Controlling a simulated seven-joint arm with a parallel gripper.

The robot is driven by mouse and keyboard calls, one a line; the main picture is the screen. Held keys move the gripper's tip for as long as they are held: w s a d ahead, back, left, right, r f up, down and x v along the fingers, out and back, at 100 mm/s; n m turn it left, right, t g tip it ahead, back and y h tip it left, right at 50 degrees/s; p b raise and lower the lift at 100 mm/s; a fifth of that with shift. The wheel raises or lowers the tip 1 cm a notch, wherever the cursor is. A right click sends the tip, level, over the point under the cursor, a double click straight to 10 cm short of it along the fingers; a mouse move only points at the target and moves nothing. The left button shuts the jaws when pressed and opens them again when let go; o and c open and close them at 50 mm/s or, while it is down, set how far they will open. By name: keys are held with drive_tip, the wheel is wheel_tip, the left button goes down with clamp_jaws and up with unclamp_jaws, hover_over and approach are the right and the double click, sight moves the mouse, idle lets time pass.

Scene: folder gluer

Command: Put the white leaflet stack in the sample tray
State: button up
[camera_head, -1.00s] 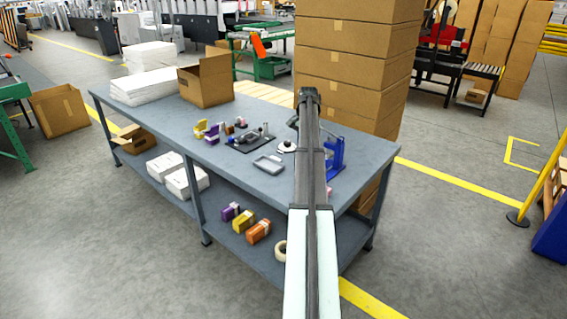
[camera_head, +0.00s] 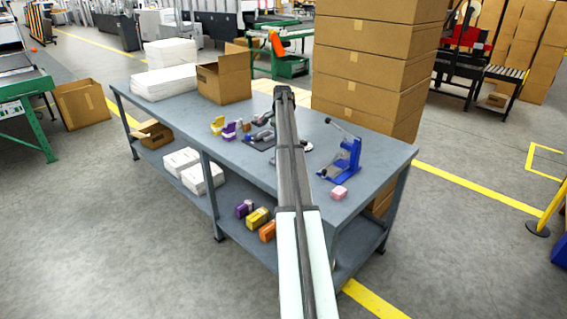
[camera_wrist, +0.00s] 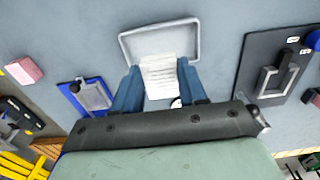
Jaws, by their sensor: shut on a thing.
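In the wrist view my gripper (camera_wrist: 159,80) is shut on the white leaflet stack (camera_wrist: 159,76), which sits between its two blue fingers. The sample tray (camera_wrist: 160,29), a shallow light grey tray with a raised rim, lies on the bench just beyond the fingertips. The far part of the stack overlaps the tray's near side in this view. I cannot tell how high the stack is above the tray or whether they touch. In the head view my arm hides the tray, the stack and the gripper.
A blue press (camera_head: 343,160) and a pink block (camera_head: 338,192) stand on the grey bench (camera_head: 235,160), right of my arm. A dark board with a tool (camera_wrist: 283,70) lies right of the tray in the wrist view. An open carton (camera_head: 224,80) and paper stacks (camera_head: 165,82) stand farther left.

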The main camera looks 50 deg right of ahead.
wheel_tip(320, 180, down, 9)
drive_tip(key=shift+f, duration=0.1)
idle(0.4)
drive_tip(key=shift+f, duration=0.15)
drive_tip(key=o, duration=1)
drive_tip(key=shift+o, duration=0.2)
wheel_tip(320, 180, up, 12)
drive_tip(key=shift+r, duration=0.15)
